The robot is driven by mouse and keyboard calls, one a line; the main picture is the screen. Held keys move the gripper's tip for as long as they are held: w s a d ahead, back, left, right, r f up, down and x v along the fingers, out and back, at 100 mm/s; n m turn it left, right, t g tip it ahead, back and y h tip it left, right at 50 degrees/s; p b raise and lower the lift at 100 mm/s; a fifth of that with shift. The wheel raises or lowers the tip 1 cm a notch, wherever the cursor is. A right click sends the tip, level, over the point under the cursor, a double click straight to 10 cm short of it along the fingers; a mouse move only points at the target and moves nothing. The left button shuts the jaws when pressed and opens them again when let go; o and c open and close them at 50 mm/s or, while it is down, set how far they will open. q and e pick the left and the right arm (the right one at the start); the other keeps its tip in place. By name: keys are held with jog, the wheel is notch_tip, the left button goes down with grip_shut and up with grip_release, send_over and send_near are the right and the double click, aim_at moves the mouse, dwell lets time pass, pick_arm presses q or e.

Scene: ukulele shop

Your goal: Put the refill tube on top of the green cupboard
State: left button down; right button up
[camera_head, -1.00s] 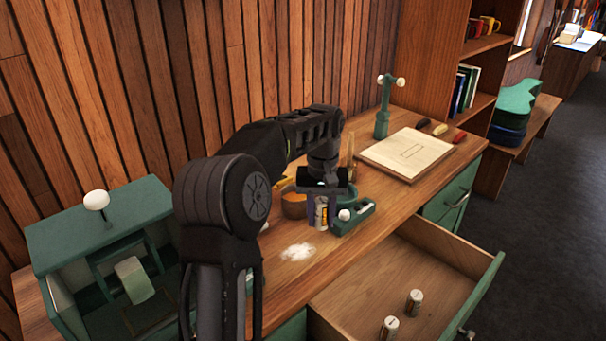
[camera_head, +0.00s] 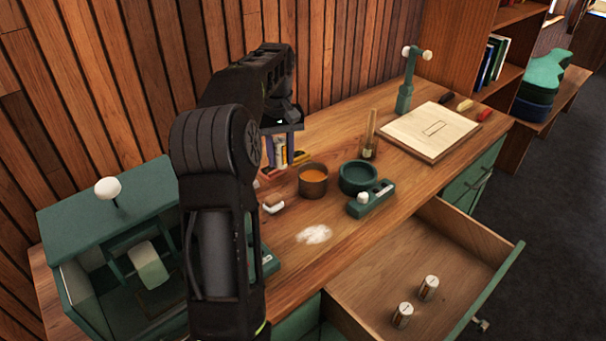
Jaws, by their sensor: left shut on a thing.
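My left gripper (camera_head: 281,146) is shut on the refill tube (camera_head: 281,154), a small pale cylinder with a yellowish label, and holds it upright above the back of the workbench. Part of the tube is hidden between the fingers. The green cupboard (camera_head: 75,233) stands at the left with an open front. A white-knobbed pin (camera_head: 108,188) stands up from its top, and the rest of that top is bare. The gripper is to the right of the cupboard, apart from it. My right gripper is not in view.
On the workbench (camera_head: 345,232) stand an orange-filled cup (camera_head: 313,179), a dark green bowl (camera_head: 358,176), a green tool (camera_head: 371,198), a wooden board (camera_head: 430,131) and a green stand (camera_head: 405,95). The open drawer (camera_head: 385,285) holds two cylinders.

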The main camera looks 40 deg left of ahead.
pick_arm(q)
send_over(282, 191)
notch_tip(282, 191, down, 5)
jog(key=shift+d, duration=0.1)
notch_tip(282, 191, down, 4)
jog(key=shift+r+p, duration=0.25)
jog(key=shift+p, duration=0.3)
jog(key=shift+f, duration=0.1)
jog(key=shift+f, duration=0.1)
jog(key=shift+f, duration=0.15)
jog(key=c, duration=1.3)
grip_release()
jog(key=shift+r, duration=0.2)
